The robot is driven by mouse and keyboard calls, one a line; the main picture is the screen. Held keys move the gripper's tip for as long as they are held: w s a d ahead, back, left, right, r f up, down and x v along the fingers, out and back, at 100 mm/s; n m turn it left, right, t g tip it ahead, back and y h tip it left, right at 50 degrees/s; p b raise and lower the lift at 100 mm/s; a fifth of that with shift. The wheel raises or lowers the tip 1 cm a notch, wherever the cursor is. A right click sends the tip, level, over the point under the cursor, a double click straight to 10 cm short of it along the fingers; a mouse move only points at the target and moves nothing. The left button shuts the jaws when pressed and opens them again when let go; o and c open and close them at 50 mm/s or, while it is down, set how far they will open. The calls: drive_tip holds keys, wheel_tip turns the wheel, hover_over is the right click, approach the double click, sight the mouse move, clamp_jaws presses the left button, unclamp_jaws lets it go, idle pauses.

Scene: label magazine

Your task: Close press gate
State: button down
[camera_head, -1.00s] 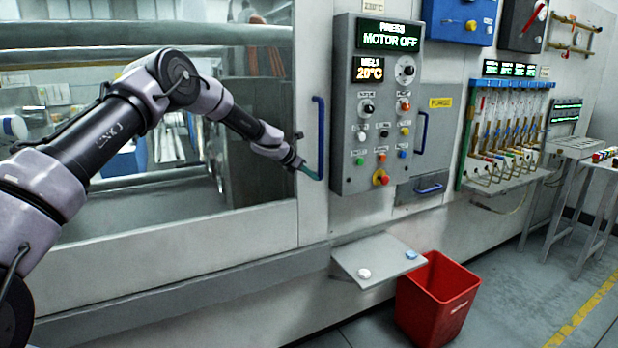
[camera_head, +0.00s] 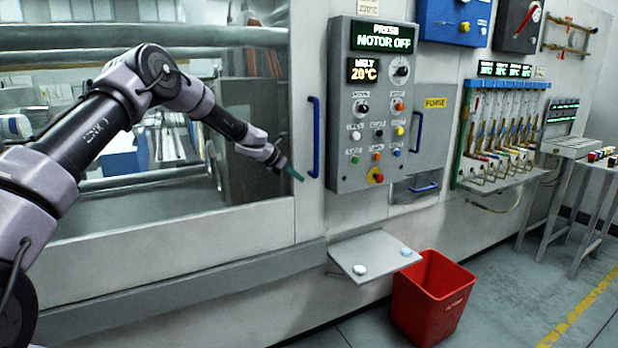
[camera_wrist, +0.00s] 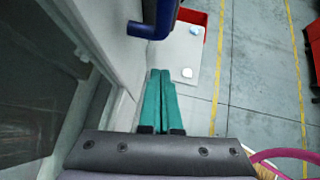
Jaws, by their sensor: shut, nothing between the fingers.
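The press gate (camera_head: 170,235) is the large windowed panel at the left in the head view, standing across the machine's front. Its blue vertical handle (camera_head: 315,137) is at the gate's right edge, beside the control panel. The handle also shows at the top of the wrist view (camera_wrist: 152,22). My gripper (camera_head: 298,177) is just left of the handle's lower end, apart from it. In the wrist view its teal fingers (camera_wrist: 159,75) are together and empty, with the handle ahead of them. Whether the gate is fully against its frame cannot be told.
The grey control panel (camera_head: 345,170) reads "MOTOR OFF" and stands right of the handle. Below are a small shelf (camera_head: 385,246) with two round pieces and a red bin (camera_head: 430,300). A valve rack (camera_head: 500,125) is further right. The floor (camera_head: 500,315) right of the bin is clear.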

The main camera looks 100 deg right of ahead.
drive_tip(key=v, duration=0.9)
drive_tip(key=shift+w+r, duration=0.2)
drive_tip(key=shift+d, duration=0.1)
